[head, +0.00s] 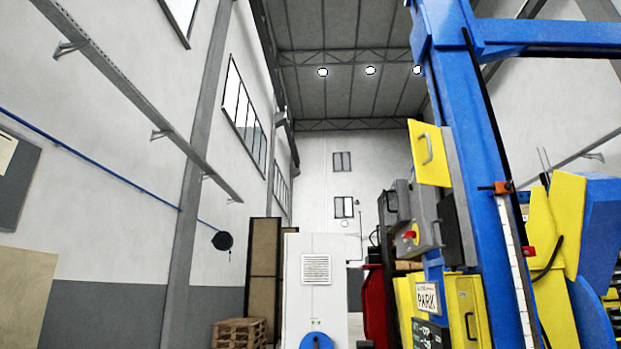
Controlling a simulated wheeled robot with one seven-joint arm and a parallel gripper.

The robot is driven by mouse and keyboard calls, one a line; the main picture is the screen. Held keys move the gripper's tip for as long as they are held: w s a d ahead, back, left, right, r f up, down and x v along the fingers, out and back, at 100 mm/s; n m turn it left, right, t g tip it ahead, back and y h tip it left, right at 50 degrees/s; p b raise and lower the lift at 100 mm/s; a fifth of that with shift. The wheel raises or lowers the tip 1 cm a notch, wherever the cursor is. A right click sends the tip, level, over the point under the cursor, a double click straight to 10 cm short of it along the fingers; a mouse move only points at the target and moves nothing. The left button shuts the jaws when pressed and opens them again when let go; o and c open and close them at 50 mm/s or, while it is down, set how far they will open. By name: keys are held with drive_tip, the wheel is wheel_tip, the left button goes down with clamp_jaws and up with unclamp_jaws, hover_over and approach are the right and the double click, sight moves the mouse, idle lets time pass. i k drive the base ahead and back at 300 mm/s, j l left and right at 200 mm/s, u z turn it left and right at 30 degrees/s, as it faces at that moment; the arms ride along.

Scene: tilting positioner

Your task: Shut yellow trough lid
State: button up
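A yellow panel with a light bar handle (430,152) stands raised, close to upright, at the upper left side of a blue column. It looks like the trough lid in an open position, but I cannot be sure. Just below it is a grey box (425,218) fixed beside the column; the inside of any trough is not visible. Another yellow panel with a dark handle (467,310) is lower down beside the column. My gripper is not in the head view.
The blue column (470,140) with its crossbeam fills the right side. Yellow and blue machine parts (560,230) stand right of it. A white cabinet (316,270) is at the centre, with wooden pallets (238,332) to its left. The floor is barely visible.

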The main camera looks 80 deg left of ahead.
sight(431, 167)
drive_tip(key=u, duration=1.5)
